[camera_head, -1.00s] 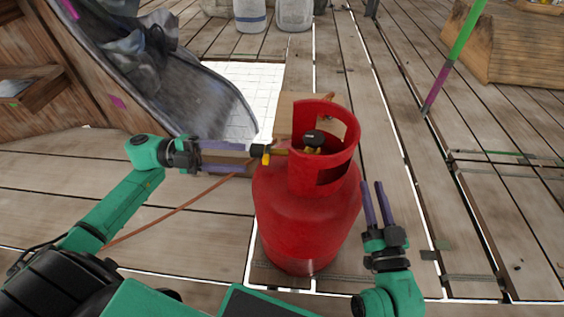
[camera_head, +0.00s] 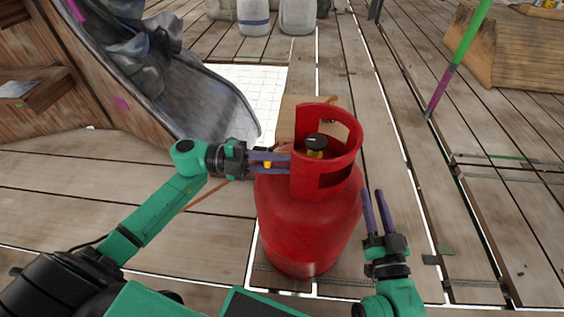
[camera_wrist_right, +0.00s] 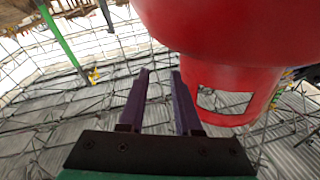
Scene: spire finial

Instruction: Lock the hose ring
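A red gas cylinder (camera_head: 308,222) stands upright in the head view, with a collar around its top. Its valve with a black knob (camera_head: 316,142) shows inside the collar. My left gripper (camera_head: 288,163) is at the collar's left side, with its fingers pointing right. A small yellow part (camera_head: 268,164) of the hose fitting shows between these fingers; they largely hide the black ring, and contact is unclear. An orange-brown hose (camera_head: 206,197) runs down-left behind the left arm. My right gripper (camera_head: 372,212) is open and empty, right of the cylinder; its parted fingers show in the right wrist view (camera_wrist_right: 160,72).
A cardboard-coloured box (camera_head: 288,112) stands just behind the cylinder. A grey tarp-like sheet (camera_head: 190,95) lies at the upper left. A green and purple pole (camera_head: 455,65) rises at the right.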

